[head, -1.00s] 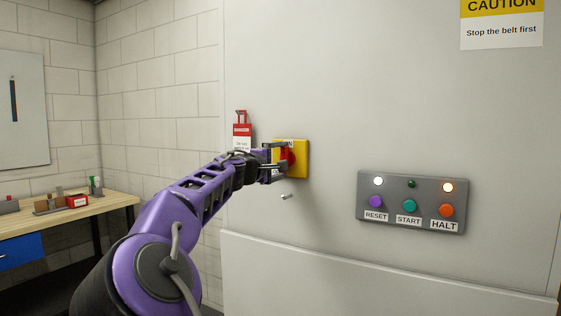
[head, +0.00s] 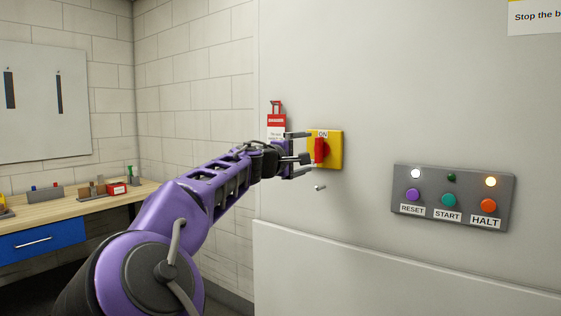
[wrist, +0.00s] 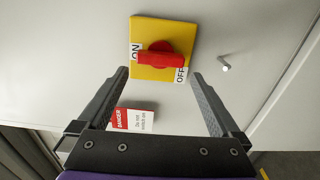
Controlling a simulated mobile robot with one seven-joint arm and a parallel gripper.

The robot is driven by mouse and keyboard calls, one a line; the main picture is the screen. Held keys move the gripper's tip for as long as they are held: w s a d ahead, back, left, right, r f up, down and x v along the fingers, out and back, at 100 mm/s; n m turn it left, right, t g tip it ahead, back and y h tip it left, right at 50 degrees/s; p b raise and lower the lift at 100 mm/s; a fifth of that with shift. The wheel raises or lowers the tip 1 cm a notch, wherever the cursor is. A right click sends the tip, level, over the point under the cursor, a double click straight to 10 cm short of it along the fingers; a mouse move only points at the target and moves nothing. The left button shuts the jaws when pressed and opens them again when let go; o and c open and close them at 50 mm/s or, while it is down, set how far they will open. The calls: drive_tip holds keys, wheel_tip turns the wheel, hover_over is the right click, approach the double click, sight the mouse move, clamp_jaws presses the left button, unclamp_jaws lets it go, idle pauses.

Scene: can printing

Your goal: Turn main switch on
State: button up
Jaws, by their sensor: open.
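The main switch (head: 320,150) has a red handle on a yellow plate (head: 338,150) on the grey panel. The handle stands upright, in line with the ON label above it. In the wrist view the red handle (wrist: 158,60) lies sideways, its left end by ON; the OFF label (wrist: 181,74) is at the plate's lower right corner. My gripper (head: 304,155) is open and empty, just left of the switch in the head view. In the wrist view my gripper's fingertips (wrist: 160,76) are spread wide, short of the handle and apart from it.
A red danger tag (head: 277,124) hangs beside the switch, and a small peg (head: 320,188) sticks out below. A button box (head: 453,198) with RESET, START and HALT is at right, its white and orange lamps lit. A workbench (head: 80,213) stands at left.

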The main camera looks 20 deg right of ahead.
drive_tip(key=v, duration=1.1)
drive_tip(key=shift+s+a, duration=0.25)
drive_tip(key=shift+s, duration=0.05)
drive_tip(key=shift+d, duration=0.1)
